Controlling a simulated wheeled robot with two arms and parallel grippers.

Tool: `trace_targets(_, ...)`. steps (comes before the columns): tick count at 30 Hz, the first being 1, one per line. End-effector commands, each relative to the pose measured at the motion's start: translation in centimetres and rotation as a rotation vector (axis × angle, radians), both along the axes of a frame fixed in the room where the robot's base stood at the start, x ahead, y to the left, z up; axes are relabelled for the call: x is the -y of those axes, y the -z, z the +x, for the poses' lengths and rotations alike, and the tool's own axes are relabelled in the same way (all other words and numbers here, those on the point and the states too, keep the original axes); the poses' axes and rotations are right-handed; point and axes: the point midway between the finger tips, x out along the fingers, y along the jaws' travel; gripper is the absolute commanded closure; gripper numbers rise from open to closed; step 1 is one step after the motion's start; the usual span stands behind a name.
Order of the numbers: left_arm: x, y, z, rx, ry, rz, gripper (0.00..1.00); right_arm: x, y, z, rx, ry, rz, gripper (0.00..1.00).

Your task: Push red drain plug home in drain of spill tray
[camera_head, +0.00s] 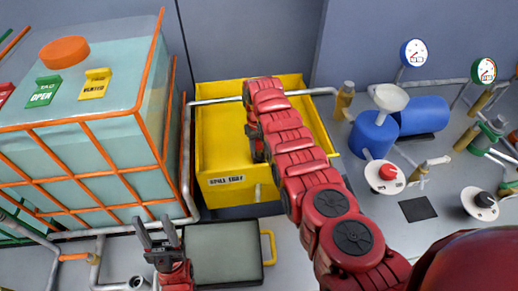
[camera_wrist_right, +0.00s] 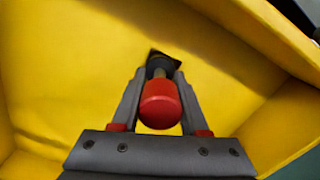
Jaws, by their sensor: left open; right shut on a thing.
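The yellow spill tray (camera_head: 212,150) stands at the back middle in the head view, and its yellow inner walls and floor fill the right wrist view (camera_wrist_right: 65,75). My right arm reaches over it, and its gripper is hidden in the head view. In the right wrist view my right gripper (camera_wrist_right: 159,78) is shut on the red drain plug (camera_wrist_right: 160,104). A dark square patch, seemingly the drain (camera_wrist_right: 153,53), shows just beyond the plug's dark end. How far the plug sits in it cannot be told.
A caged tank (camera_head: 95,150) with green and yellow tags stands at left. A dark case (camera_head: 222,255) with a yellow handle lies in front of the tray. Blue vessels (camera_head: 422,115), pipes, valves and gauges fill the right. A grey pipe runs around the tray.

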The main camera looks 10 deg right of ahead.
Motion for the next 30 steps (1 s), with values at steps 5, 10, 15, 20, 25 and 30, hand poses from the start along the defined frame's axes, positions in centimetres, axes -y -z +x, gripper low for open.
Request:
trace_targets(5,0.0,0.5,0.0,0.000,0.000,0.000,0.48,0.0,0.6,0.0,0.000,0.000,0.000,1.00)
trace_targets(10,0.0,0.4,0.0,0.000,0.000,0.000,0.48,0.0,0.5,0.0,-0.001,0.000,0.000,0.36)
trace_targets(15,0.0,0.4,0.0,0.000,0.000,0.000,0.48,0.0,0.5,0.0,-0.001,0.000,0.000,0.21)
trace_targets(20,0.0,0.4,0.0,0.000,0.000,0.000,0.48,0.0,0.5,0.0,-0.001,0.000,0.000,0.21)
trace_targets(25,0.0,0.4,0.0,0.000,0.000,0.000,0.48,0.0,0.0,0.0,0.000,0.000,0.000,0.21)
trace_targets(30,0.0,0.4,0.0,0.000,0.000,0.000,0.48,-0.1,-2.1,0.2,0.003,-0.001,0.000,0.21)
